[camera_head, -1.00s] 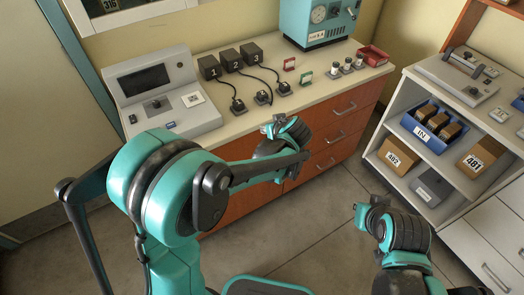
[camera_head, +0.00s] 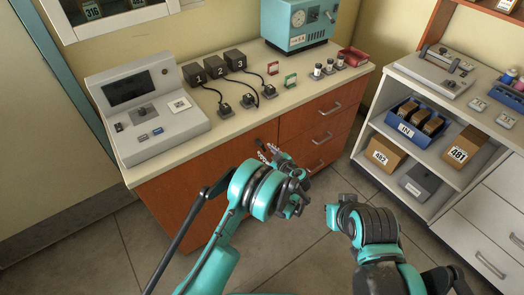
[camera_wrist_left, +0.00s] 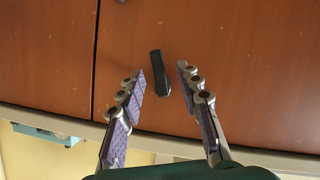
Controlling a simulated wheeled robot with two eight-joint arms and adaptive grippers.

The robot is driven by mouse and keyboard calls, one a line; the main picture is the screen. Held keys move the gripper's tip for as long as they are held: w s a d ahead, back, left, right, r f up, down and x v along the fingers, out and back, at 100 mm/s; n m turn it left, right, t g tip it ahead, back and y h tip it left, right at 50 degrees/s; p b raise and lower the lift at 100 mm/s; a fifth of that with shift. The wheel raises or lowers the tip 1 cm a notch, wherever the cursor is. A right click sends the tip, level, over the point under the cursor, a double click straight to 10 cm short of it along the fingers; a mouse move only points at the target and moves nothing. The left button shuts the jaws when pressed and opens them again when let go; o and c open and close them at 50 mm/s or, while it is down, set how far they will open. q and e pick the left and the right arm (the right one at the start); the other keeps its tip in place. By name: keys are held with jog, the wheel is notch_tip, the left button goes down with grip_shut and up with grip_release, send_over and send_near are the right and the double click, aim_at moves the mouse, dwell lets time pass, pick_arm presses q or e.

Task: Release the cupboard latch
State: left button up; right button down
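The cupboard latch (camera_wrist_left: 160,78) is a small black bar on the reddish-brown cupboard door (camera_wrist_left: 215,60) in the left wrist view. It stands slightly tilted, beside the vertical seam between two door panels. My left gripper (camera_wrist_left: 160,70) is open, with its purple-padded fingers on either side of the latch and gaps showing on both sides. In the head view my left gripper (camera_head: 266,152) is in front of the cupboard (camera_head: 195,180) below the counter, and the latch cannot be made out clearly there. My right gripper (camera_head: 332,213) is away from the cupboard; its finger opening is not clear.
The counter (camera_head: 235,122) above holds a grey console (camera_head: 150,108), numbered black boxes (camera_head: 214,67) and a teal machine (camera_head: 298,22). Drawers (camera_head: 322,128) are right of the cupboard. A white shelf unit (camera_head: 385,150) stands at right. The floor in front is clear.

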aim_at(263, 150)
pick_arm(q)
jog(key=shift+b+x, duration=0.45)
jog(key=shift+x, duration=1.5)
grip_shut()
jog(key=shift+s+a+m+g+y, duration=0.15)
jog(key=shift+m+g+y, duration=0.2)
jog(key=shift+m, duration=0.35)
jog(key=shift+s+a+m+g+y, duration=0.15)
jog(key=shift+m+g+y, duration=0.2)
jog(key=shift+m, duration=0.35)
grip_release()
